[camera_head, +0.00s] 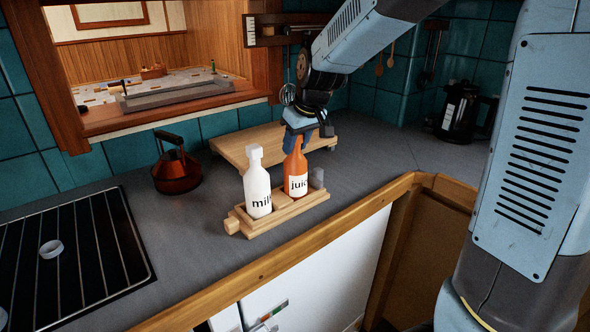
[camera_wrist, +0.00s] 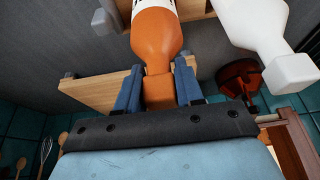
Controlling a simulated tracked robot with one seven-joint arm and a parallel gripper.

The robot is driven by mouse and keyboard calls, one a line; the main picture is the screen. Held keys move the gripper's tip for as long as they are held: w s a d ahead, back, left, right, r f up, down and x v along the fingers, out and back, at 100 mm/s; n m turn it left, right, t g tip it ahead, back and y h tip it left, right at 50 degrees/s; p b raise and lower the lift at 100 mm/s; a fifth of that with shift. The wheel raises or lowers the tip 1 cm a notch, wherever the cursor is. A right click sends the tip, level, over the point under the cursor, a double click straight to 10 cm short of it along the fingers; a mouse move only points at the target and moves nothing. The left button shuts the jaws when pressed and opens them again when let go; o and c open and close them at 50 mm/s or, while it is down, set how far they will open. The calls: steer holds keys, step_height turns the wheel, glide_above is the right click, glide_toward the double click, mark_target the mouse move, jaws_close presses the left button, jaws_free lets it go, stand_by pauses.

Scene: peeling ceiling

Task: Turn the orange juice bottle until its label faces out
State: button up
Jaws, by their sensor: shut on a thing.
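The orange juice bottle (camera_head: 296,168) stands upright in the wooden rack (camera_head: 282,212) on the counter. Its white label reads "juic", with the end of the word cut off at the right edge, so it is turned a little to the right. My gripper (camera_head: 297,137) is above the bottle, its blue fingers around the neck. In the wrist view my gripper (camera_wrist: 158,85) is shut on the orange neck of the juice bottle (camera_wrist: 155,30), with one finger on each side. The white milk bottle (camera_head: 257,185) stands left of it in the same rack, its label partly showing "mil".
A wooden board (camera_head: 250,146) lies behind the rack. A dark red kettle (camera_head: 176,168) stands to the left, beside a black drying grid (camera_head: 75,255). A black coffee pot (camera_head: 462,112) is at the back right. The counter right of the rack is clear.

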steer(key=o, duration=1)
steer(key=shift+r, duration=0.1)
steer(key=shift+r, duration=3.85)
